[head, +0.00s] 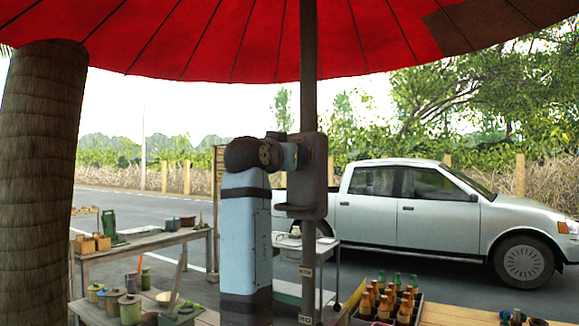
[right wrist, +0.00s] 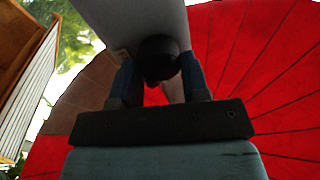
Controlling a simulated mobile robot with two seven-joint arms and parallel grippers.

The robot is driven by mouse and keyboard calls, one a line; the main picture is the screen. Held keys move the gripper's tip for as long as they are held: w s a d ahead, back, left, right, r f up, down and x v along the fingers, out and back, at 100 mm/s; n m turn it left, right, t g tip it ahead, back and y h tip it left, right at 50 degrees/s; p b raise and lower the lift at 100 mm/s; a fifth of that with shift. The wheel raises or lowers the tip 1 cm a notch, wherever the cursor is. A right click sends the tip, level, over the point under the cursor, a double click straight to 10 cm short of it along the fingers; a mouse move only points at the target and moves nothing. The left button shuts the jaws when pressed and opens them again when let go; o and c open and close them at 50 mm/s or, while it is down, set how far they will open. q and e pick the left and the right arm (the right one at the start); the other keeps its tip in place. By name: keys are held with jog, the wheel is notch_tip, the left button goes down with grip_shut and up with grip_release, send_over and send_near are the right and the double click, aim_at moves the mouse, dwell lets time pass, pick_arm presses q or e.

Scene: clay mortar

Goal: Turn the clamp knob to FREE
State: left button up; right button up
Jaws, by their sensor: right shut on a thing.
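A dark clamp housing (head: 313,175) sits on the parasol's pole (head: 308,60) in the middle of the head view. My right gripper (head: 291,153) reaches its left side, at the end of my pale blue arm. In the right wrist view the dark round clamp knob (right wrist: 158,58) lies between the two fingers of my right gripper (right wrist: 160,76), which is shut on it. In the head view the knob is hidden by the gripper and housing. No FREE marking can be read. My left gripper is not in view.
A red parasol canopy (head: 200,40) spreads overhead. A thick trunk (head: 40,180) stands at the left. Wooden tables with pots (head: 130,308) are at lower left. A crate of bottles (head: 388,305) stands at lower right. A silver pickup (head: 420,215) is parked behind.

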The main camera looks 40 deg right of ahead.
jog(key=m+b, duration=0.1)
jog(key=m, duration=0.3)
jog(key=m+g+b, duration=0.1)
jog(key=m+b, duration=0.1)
jog(key=m, duration=0.2)
jog(key=shift+f+h, duration=0.1)
jog(key=shift+h, duration=0.2)
jog(key=shift+m+b, duration=0.3)
jog(key=shift+m, duration=0.1)
jog(key=o, duration=0.9)
jog(key=shift+o, duration=0.2)
jog(key=b+v, duration=0.2)
jog(key=v, duration=1.1)
jog(key=shift+a+b, duration=0.35)
jog(key=shift+a, duration=0.05)
jog(key=shift+s, duration=0.1)
